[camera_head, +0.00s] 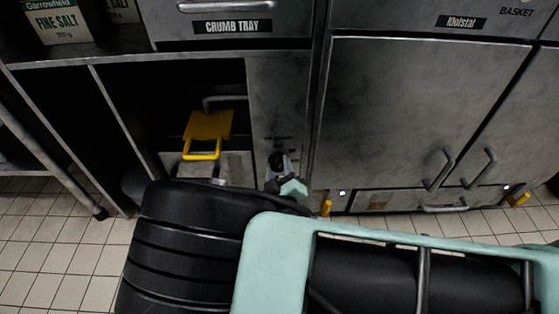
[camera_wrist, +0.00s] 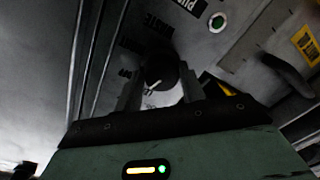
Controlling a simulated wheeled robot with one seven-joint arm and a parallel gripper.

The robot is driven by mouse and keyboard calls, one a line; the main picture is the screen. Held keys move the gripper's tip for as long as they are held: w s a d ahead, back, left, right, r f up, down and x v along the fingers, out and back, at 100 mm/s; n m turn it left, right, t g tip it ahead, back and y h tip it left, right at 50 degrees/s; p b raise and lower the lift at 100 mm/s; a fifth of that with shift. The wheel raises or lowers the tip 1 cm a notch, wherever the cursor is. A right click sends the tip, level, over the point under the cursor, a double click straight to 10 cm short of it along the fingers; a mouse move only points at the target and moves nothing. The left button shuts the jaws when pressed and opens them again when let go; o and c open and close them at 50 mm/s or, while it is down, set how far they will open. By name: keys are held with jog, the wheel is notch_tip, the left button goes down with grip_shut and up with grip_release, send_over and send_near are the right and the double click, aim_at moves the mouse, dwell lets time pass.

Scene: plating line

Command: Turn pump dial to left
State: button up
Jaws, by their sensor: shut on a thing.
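The pump dial (camera_wrist: 161,68) is a round black knob on a grey metal panel, with a pale pointer line on its face. My gripper (camera_wrist: 161,90) is shut on the dial, one finger on each side of it. In the head view the dial (camera_head: 277,160) is small and dark on the narrow panel beside the open bay. My gripper (camera_head: 286,184) is partly hidden there by my own arm. The label beside the dial is partly covered in the wrist view, and the dial's exact setting is hard to read.
A green-lit button (camera_wrist: 217,22) sits near the dial. A yellow handle (camera_head: 208,132) hangs in the open bay to the left. Closed cabinet doors (camera_head: 400,110) with bar handles stand to the right. A crumb tray drawer (camera_head: 230,30) is above.

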jog(key=shift+a+n+p, duration=0.15)
jog(key=shift+n+p, duration=0.5)
jog(key=shift+n, duration=0.3)
jog(key=shift+a+n+p, duration=0.1)
jog(key=shift+n+p, duration=0.5)
jog(key=shift+n, duration=0.35)
jog(key=shift+f, duration=0.1)
jog(key=o, duration=0.9)
jog(key=shift+w, duration=0.1)
jog(key=shift+s+p, duration=0.35)
jog(key=shift+s, duration=0.2)
jog(key=s+p, duration=0.1)
jog(key=s, duration=0.4)
jog(key=s+p, duration=0.2)
jog(key=s, duration=0.4)
jog(key=s+r+p, duration=0.1)
jog(key=s+p, duration=0.1)
jog(key=s, duration=0.3)
jog(key=shift+s+d, duration=0.15)
jog(key=shift+d, duration=0.05)
